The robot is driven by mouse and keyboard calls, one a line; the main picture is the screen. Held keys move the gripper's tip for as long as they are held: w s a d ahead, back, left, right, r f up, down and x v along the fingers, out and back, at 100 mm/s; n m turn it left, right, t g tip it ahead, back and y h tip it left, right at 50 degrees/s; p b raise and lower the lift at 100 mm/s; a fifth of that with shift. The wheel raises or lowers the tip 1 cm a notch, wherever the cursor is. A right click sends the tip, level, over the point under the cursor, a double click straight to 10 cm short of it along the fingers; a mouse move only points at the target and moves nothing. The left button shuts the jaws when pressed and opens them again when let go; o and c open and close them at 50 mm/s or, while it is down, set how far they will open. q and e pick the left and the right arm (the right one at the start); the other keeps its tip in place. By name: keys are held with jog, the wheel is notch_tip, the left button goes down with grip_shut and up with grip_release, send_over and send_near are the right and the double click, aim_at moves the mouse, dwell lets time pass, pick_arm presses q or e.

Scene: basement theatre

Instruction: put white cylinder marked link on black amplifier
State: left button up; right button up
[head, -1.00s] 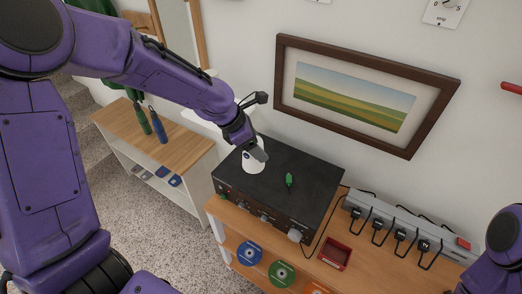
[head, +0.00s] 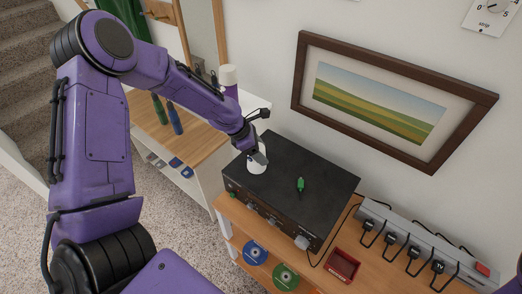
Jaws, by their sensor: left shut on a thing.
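The black amplifier (head: 306,208) sits on the wooden shelf unit below the picture.
A small green object (head: 300,184) lies on the amplifier's top. A red tray (head: 342,266) and a power strip (head: 425,243) with several plugs are to the right. A white and purple cylinder (head: 229,80) stands behind my left forearm.

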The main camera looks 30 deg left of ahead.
pick_arm(q)
jog(key=o, duration=1.3)
jog(key=shift+c, duration=0.2)
jog(key=shift+a+r, duration=0.15)
jog(key=shift+r, duration=0.2)
jog(key=b+v, duration=0.1)
jog(key=v, duration=1)
jog(key=shift+s+r+b, duration=0.15)
jog(key=shift+r+b, duration=0.05)
jog(key=shift+b, duration=0.1)
